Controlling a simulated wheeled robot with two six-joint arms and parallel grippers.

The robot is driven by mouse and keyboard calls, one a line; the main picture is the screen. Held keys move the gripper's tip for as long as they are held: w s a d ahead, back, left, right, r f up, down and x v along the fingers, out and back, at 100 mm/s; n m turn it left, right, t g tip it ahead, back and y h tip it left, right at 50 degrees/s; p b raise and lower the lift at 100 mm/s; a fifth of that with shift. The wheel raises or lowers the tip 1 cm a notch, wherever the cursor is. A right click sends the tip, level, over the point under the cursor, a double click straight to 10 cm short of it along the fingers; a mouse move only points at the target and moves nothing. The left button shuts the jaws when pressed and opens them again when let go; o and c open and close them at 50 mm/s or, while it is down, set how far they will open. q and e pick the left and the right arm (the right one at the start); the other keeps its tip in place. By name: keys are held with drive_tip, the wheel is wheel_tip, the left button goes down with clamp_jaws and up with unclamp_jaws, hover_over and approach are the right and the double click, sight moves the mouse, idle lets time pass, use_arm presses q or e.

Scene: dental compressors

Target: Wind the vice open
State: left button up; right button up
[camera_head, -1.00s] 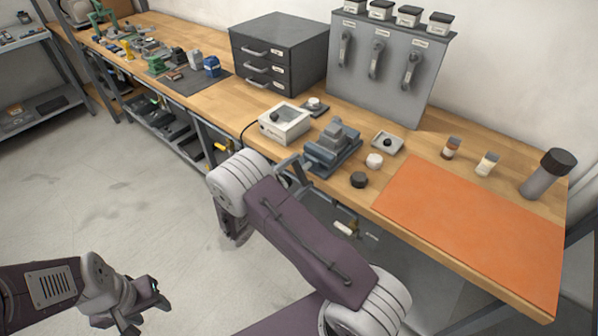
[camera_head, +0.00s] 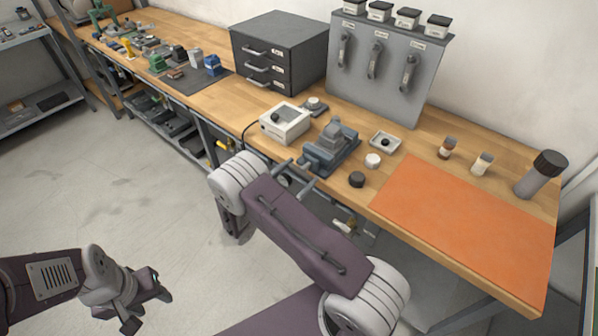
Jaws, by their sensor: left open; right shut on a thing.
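The blue-grey vice (camera_head: 330,150) stands at the front edge of the wooden bench, with a grey stepped block at its top. My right arm reaches up to the vice's front, and my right gripper (camera_head: 294,177) is beside its near end, just off the bench edge. It is shut on the vice handle, which is mostly hidden by the gripper and forearm. The exact grip and the jaw gap are too small to tell. My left gripper (camera_head: 146,299) is open and empty, low over the floor at the left, away from the bench.
A white box with a black knob (camera_head: 285,122) stands just left of the vice. A small tray (camera_head: 385,142), a white puck (camera_head: 373,160) and a black puck (camera_head: 357,180) sit to its right. An orange mat (camera_head: 465,225) covers the right bench end. A drawer cabinet (camera_head: 279,55) stands behind.

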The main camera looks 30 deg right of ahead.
drive_tip(key=shift+f+n, duration=0.1)
drive_tip(key=shift+n, duration=0.8)
drive_tip(key=o, duration=1.3)
drive_tip(key=v, duration=0.9)
drive_tip(key=shift+b, duration=0.4)
drive_tip(key=shift+a, duration=0.1)
